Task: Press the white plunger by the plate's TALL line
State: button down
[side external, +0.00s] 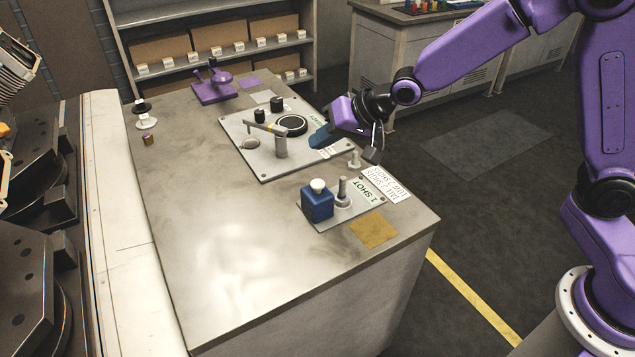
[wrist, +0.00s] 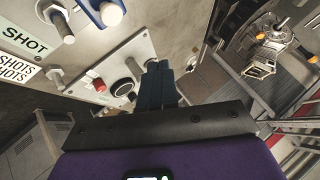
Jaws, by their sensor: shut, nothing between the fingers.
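The white plunger (side external: 318,186) tops a small blue block (side external: 317,205) on a small grey plate (side external: 343,216) near the table's front right. It also shows at the top of the wrist view (wrist: 111,14). A grey post (side external: 342,190) stands beside the block, by a "1 SHOT" label (side external: 367,191). A white sign (side external: 386,184) beside the plate carries lines about shots, too small to read surely. My gripper (side external: 316,143), with dark blue fingers, is shut and empty beyond the plunger, near the larger plate. Its fingers show at centre in the wrist view (wrist: 158,66).
The larger plate (side external: 262,166) holds a black ring (side external: 291,125), a grey post with a lever (side external: 280,145) and black knobs. A short pale peg (side external: 354,160) stands between the plates. A purple fixture (side external: 213,90) sits farther back. The table's left front is clear.

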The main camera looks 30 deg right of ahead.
aim_at(322, 184)
jog(key=shift+f, duration=3.7)
jog(key=shift+f, duration=0.2)
jog(key=shift+f, duration=0.2)
jog(key=shift+f, duration=0.6)
jog(key=shift+r, duration=1.05)
jog(key=shift+r, duration=2.5)
